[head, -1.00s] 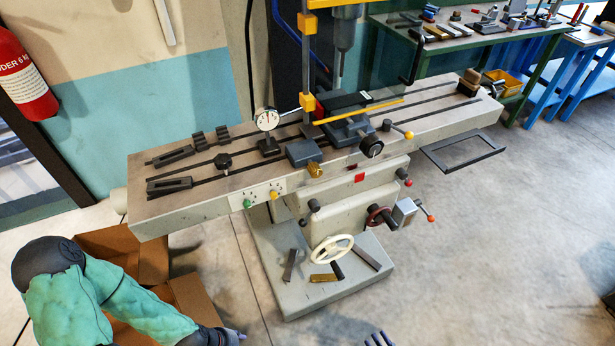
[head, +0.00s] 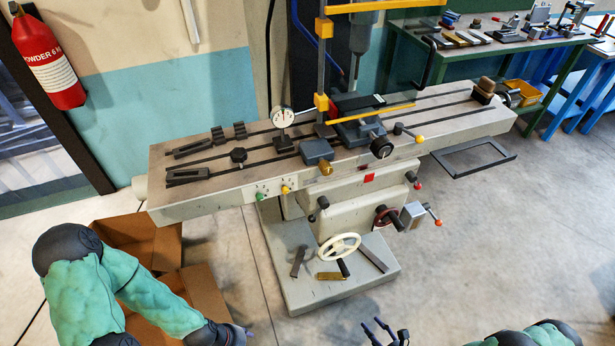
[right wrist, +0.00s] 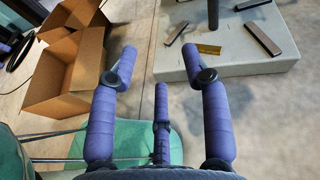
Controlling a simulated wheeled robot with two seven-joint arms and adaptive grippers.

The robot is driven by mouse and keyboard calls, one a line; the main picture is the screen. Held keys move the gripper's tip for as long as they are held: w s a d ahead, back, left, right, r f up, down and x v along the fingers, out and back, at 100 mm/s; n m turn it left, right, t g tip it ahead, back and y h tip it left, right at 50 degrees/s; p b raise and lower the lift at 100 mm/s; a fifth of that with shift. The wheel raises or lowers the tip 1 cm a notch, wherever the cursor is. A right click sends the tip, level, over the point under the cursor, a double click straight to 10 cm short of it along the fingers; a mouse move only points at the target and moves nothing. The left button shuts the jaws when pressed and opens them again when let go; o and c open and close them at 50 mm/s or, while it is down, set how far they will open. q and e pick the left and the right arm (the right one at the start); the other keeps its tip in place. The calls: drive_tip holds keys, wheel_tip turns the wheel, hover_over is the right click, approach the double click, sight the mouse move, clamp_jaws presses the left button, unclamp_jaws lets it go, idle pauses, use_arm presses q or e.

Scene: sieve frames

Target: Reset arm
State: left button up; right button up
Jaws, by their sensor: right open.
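My right gripper (head: 385,332) shows at the bottom edge of the head view, in front of the milling machine's base, with its purple fingers apart. In the right wrist view, the right gripper (right wrist: 160,75) has its fingers spread, with nothing between them. My left gripper (head: 246,333) is at the lower left of the head view, beyond the left forearm. Only a small purple part of it shows, so its opening cannot be told. The milling machine (head: 215,207) stands ahead of both arms, and neither gripper is seen touching it.
Open cardboard boxes (head: 197,287) lie on the floor beside the left arm; they also show in the right wrist view (right wrist: 60,75). Metal bars and a white handwheel (head: 340,247) are at the machine's base. A fire extinguisher (head: 47,62) hangs at left.

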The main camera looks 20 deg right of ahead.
drive_tip(key=w+a+n+g+y+p, duration=0.25)
drive_tip(key=w+a+n+g, duration=0.6)
drive_tip(key=n, duration=0.65)
drive_tip(key=s+a+r+n+g+h+p, duration=0.2)
drive_tip(key=a+r+n+g, duration=0.3)
drive_tip(key=a+r+n, duration=0.4)
drive_tip(key=s+a+n+p, duration=0.1)
drive_tip(key=n, duration=0.3)
drive_tip(key=shift+r, duration=0.2)
